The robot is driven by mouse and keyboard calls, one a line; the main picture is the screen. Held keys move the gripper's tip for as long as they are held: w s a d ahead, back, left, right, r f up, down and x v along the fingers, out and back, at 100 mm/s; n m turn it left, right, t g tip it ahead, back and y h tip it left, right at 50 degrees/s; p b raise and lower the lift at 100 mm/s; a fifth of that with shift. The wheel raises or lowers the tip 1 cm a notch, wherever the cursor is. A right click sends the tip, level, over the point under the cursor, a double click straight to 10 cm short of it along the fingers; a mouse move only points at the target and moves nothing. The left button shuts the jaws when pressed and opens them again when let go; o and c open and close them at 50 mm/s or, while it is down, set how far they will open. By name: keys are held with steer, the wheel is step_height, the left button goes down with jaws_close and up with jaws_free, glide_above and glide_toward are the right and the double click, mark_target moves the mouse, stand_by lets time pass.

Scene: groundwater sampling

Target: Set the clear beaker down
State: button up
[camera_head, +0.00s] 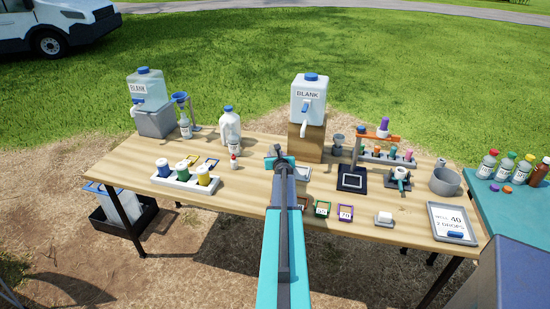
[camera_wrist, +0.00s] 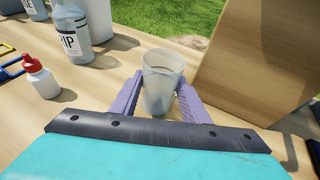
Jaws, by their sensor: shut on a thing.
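The clear beaker (camera_wrist: 162,82) is between the two fingers of my gripper (camera_wrist: 160,100) in the wrist view. The fingers are shut on its sides, and it looks upright. From this angle I cannot tell whether its base touches the wooden table (camera_wrist: 95,102).
A small red-capped bottle (camera_wrist: 40,76) and a larger labelled bottle (camera_wrist: 72,25) stand to the left.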

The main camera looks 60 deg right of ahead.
steer(key=shift+r, duration=0.15)
steer(key=shift+r+p, duration=0.75)
steer(key=shift+r, duration=0.8)
steer(key=s+a+b, duration=0.1)
steer(key=s+a, duration=0.3)
steer(key=a, duration=0.2)
steer(key=s+a+r+b, duration=0.1)
steer(key=s+a, duration=0.3)
steer(key=a, duration=0.3)
steer(key=shift+s+a+r+b, duration=0.25)
steer(key=shift+s+r+b, duration=0.05)
steer(key=shift+b, duration=0.05)
